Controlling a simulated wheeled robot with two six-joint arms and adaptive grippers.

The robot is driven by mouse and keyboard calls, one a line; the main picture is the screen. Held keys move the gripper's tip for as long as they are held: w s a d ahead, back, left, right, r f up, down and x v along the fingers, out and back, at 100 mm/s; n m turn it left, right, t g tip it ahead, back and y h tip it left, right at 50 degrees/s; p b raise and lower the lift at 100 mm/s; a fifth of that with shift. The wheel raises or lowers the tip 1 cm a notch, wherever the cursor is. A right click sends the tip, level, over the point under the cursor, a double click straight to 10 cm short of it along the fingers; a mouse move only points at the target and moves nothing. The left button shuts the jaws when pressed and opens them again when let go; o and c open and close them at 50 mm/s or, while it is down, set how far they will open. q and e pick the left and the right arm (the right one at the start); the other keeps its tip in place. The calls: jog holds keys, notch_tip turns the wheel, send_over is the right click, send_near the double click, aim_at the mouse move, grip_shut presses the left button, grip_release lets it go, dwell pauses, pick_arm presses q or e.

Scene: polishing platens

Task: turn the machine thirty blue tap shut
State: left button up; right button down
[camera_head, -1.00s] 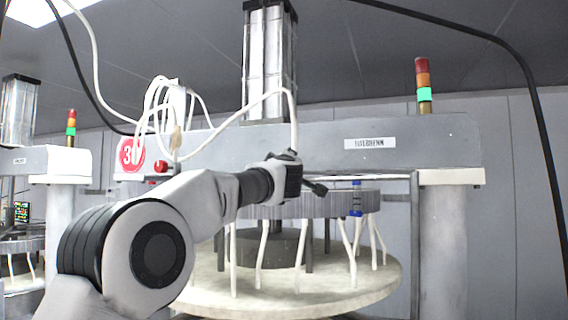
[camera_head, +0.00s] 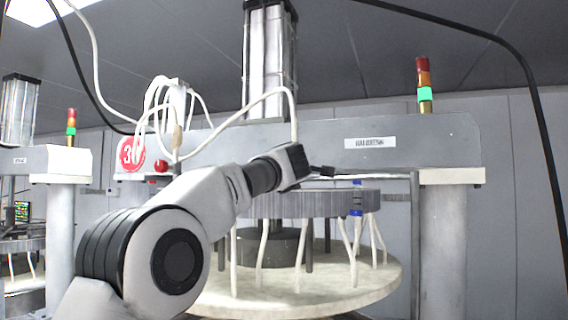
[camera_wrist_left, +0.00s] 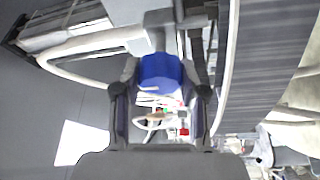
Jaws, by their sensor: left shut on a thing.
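The machine with the red round sign (camera_head: 131,153), which starts with a 3, fills the middle of the head view. My left gripper (camera_head: 297,166) is beside its grey beam, just above the ribbed upper disc (camera_head: 300,204). In the left wrist view a blue tap (camera_wrist_left: 160,70) sits between the fingertips of my left gripper (camera_wrist_left: 160,82), which is shut on it. A white hose (camera_wrist_left: 85,45) runs close by the tap. In the head view this tap is hidden behind my gripper. My right gripper is not in view.
Another blue fitting (camera_head: 356,200) shows at the disc's right edge. White hoses (camera_head: 350,250) hang from the disc to the pale platen (camera_head: 375,285). A thick pillar (camera_head: 443,245) stands at the right. A second machine (camera_head: 50,165) is at the far left.

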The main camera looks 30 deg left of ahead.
pick_arm(q)
jog(key=shift+s+r, duration=0.1)
jog(key=shift+r, duration=0.15)
jog(key=o, duration=1.1)
jog(key=shift+o, duration=0.2)
jog(key=shift+w+f, duration=0.25)
jog(key=shift+w, duration=0.15)
jog(key=shift+s+d, duration=0.1)
jog(key=v, duration=0.7)
jog(key=shift+s+d+f, duration=0.1)
